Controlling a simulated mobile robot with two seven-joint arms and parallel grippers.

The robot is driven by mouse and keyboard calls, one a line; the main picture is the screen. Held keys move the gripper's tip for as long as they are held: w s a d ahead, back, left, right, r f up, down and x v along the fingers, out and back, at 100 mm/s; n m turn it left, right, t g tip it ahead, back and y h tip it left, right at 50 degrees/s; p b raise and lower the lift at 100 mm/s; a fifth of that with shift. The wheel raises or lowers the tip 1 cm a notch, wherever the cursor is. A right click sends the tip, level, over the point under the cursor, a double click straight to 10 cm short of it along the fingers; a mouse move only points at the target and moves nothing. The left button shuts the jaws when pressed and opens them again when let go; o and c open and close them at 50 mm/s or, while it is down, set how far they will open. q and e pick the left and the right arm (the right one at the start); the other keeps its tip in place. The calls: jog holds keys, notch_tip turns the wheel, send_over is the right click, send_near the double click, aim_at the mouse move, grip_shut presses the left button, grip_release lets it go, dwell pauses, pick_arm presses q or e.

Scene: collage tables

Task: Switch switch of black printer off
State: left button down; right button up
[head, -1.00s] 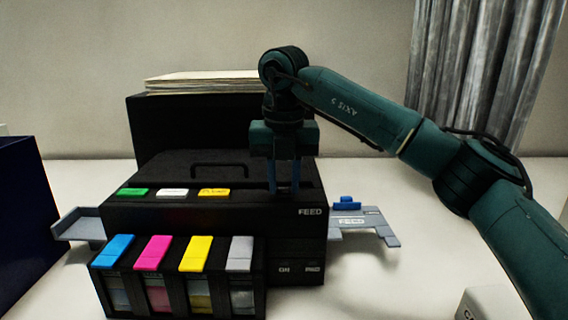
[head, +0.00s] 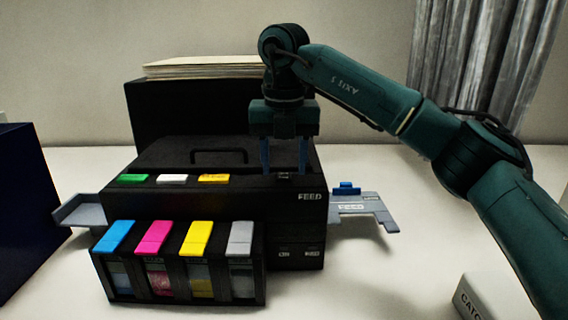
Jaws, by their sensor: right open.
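The black printer (head: 150,208) stands on the white table, with green, white and yellow buttons on top and a "FEED" label at the right of its front. A small dark switch-like part (head: 285,176) sits on the top right of the printer, near the yellow button. My right gripper (head: 284,172) points straight down over this part. Its two blue fingers are apart, one on each side of it, with nothing seen between them but the part. I cannot tell whether they touch it or which way it is set. My left gripper is not in view.
Ink tanks with cyan, magenta, yellow and grey lids (head: 240,238) jut out at the front left. Grey trays stick out left (head: 82,212) and right (head: 365,212). A dark blue box (head: 22,210) stands at the far left. Papers (head: 200,67) lie behind.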

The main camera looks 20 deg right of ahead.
notch_tip(320, 180, up, 12)
jog(key=s+p, duration=0.1)
jog(key=shift+a+r, duration=0.15)
jog(key=shift+s, duration=0.2)
